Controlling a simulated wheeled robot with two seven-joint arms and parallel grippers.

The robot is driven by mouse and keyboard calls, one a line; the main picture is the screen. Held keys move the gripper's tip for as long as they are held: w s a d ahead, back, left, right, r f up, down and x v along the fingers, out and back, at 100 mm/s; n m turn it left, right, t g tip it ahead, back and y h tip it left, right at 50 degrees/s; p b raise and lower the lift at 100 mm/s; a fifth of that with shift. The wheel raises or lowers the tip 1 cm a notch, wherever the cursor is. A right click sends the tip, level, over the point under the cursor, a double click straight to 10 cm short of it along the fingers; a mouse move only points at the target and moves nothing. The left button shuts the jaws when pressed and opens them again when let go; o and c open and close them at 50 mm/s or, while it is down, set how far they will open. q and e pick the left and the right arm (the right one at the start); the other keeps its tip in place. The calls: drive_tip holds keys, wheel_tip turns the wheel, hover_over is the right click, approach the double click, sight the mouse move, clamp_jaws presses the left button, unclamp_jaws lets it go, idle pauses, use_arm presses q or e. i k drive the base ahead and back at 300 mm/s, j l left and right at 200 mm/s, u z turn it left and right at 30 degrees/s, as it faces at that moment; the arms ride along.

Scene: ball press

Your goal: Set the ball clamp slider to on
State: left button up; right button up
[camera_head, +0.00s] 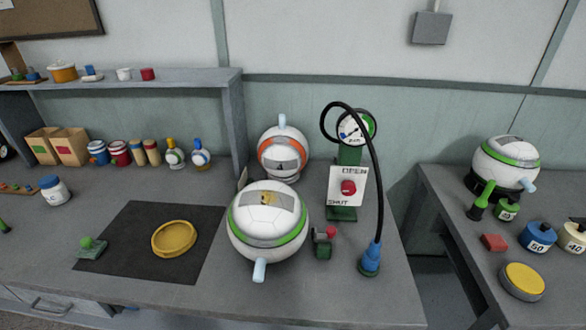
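A white and green ball-shaped device (268,222) with a pale blue nozzle sits on the middle bench. A small dark green block with a red knob (331,232) stands close to its right side. Behind it, a white panel (347,198) marked OPEN at the top and SHUT at the bottom has a red knob (348,187) about halfway up. I cannot tell which of these two knobs is the ball clamp slider. A round gauge (356,127) stands above the panel. Neither of my grippers is in view.
A black hose (377,170) arches down to a blue fitting (370,259). A white and orange ball device (282,153) stands behind. A yellow dish (174,239) lies on a dark mat (130,220). A gap separates the right bench (458,270).

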sight(331, 231)
drive_tip(key=k+l+u, duration=0.1)
drive_tip(key=l+u, duration=0.25)
drive_tip(key=u, duration=0.15)
drive_tip(key=k+l+u, duration=0.1)
drive_tip(key=l+u, duration=0.2)
drive_tip(key=u, duration=0.2)
